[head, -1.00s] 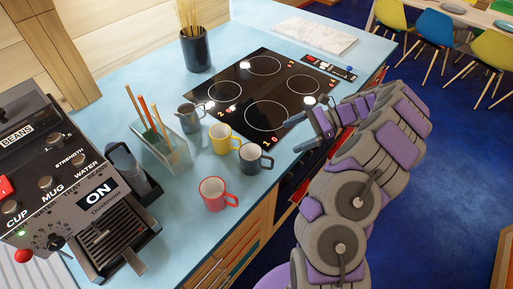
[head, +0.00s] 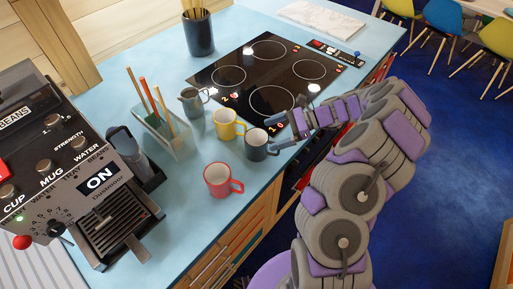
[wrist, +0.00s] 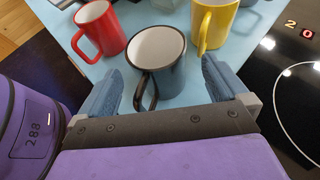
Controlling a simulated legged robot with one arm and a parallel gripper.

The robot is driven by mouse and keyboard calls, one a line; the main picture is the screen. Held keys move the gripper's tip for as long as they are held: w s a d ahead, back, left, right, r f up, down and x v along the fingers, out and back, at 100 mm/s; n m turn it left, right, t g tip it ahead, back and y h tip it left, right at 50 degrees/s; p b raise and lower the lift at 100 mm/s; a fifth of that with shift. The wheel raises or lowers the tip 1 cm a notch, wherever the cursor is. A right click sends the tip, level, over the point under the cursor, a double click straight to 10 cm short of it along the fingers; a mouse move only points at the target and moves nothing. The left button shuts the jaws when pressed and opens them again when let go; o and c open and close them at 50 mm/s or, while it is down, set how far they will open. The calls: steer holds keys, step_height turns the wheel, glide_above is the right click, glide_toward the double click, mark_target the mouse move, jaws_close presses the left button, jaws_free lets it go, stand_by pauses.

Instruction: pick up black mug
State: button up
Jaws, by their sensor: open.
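The black mug (head: 256,150), dark blue-grey with a white inside, stands upright on the light blue counter. In the wrist view the black mug (wrist: 172,72) is in the middle, its handle pointing toward my gripper. My gripper (head: 284,134) is open, just right of the mug in the head view. In the wrist view the two blue-grey fingers of my gripper (wrist: 162,78) are spread, one on each side of the mug's handle and near wall.
A yellow mug (head: 226,124) stands close behind the black mug, and a red mug (head: 218,182) stands to its front left.

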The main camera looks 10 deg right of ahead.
mark_target(263, 139)
steer(key=shift+a+f+b, duration=0.35)
steer(key=shift+a+f, duration=0.05)
steer(key=shift+f, duration=0.1)
steer(key=b+x, duration=0.1)
steer(key=x, duration=0.2)
steer(key=shift+s+a+f, duration=0.1)
steer(key=shift+f, duration=0.15)
steer(key=shift+a, duration=0.4)
steer(key=shift+d, duration=0.25)
steer(key=c, duration=0.7)
steer(key=shift+a, duration=0.1)
steer(key=c, duration=0.4)
steer(key=shift+o, duration=0.2)
steer(key=shift+r, duration=0.1)
